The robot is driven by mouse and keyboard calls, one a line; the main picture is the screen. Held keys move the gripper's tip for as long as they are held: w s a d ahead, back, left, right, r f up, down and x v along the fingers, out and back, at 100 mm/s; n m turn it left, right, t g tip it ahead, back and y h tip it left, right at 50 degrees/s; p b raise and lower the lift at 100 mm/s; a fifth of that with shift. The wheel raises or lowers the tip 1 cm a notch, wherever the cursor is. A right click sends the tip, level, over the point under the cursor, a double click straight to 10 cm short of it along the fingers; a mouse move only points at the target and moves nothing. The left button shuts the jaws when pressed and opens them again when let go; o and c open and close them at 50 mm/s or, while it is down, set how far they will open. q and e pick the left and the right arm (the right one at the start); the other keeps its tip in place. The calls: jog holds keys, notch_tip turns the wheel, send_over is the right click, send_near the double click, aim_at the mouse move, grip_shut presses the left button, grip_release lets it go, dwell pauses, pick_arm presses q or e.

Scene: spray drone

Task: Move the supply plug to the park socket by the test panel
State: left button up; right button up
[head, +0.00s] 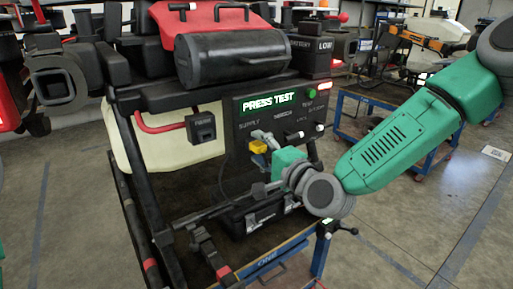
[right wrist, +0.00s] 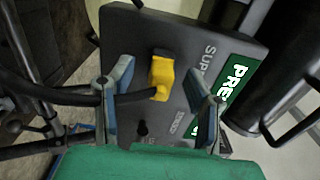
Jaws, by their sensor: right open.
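The yellow supply plug (head: 258,147) sits on the dark test panel (head: 300,112) below the lit PRESS TEST display. In the right wrist view the plug (right wrist: 160,76) sits beside the SUPPLY lettering, and a black cable runs from it to the left. My right gripper (head: 261,160) is at the panel front. In the right wrist view its two fingers (right wrist: 160,92) are open on either side of the plug, with visible gaps. A dark round hole (right wrist: 142,128), apparently a socket, shows near a small label that I cannot read clearly. My left gripper is not in view.
A black cylinder (head: 232,56) lies above the panel. A pale tank (head: 165,145) with a red hose stands left of it. A black case (head: 262,212) is below on the blue-framed cart (head: 290,246). Open floor (head: 400,235) lies to the right.

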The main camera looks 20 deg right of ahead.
aim_at(263, 149)
jog(key=shift+c, duration=0.4)
dwell(0.3)
grip_shut()
jog(key=shift+s+d, duration=0.1)
jog(key=shift+v, duration=2.9)
